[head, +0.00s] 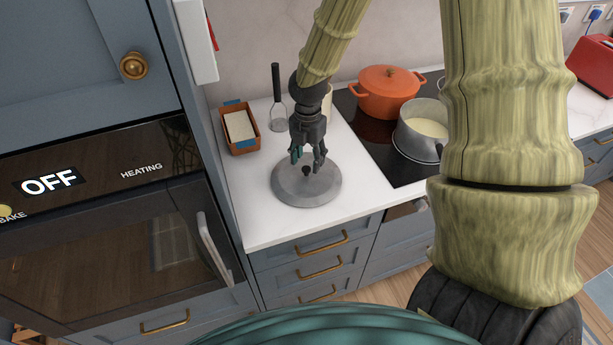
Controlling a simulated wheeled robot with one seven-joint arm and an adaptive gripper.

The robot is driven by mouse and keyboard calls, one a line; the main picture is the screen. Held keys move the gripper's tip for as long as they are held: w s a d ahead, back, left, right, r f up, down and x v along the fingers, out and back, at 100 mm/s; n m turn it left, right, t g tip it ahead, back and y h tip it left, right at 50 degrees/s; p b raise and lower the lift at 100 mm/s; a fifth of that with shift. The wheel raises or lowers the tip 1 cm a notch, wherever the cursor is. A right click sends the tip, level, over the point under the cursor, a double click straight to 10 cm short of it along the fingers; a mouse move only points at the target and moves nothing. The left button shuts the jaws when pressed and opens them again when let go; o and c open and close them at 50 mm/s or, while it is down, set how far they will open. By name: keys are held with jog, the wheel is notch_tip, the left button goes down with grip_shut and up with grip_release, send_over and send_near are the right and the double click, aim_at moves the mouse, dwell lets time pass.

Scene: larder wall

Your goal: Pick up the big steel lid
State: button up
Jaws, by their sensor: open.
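The big steel lid (318,192) is a round grey disc with a dark knob in its middle. It lies flat on the white counter in the head view, near the counter's front edge. My gripper (307,165) points down over the lid's centre, with its fingers open on either side of the knob. I cannot tell whether the fingers touch the knob. The far part of the lid is partly hidden behind my gripper.
An orange pot (389,101) and a steel saucepan (418,150) stand on the black hob (372,140) to the right. A tall oven (110,240) borders the counter's left side.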

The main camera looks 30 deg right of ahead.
aim_at(306, 168)
jog(key=shift+w+f+p, duration=0.2)
jog(key=shift+f+p, duration=0.5)
jog(key=shift+f, duration=0.6)
jog(key=shift+f+p, duration=0.3)
jog(key=shift+f, duration=0.85)
grip_shut()
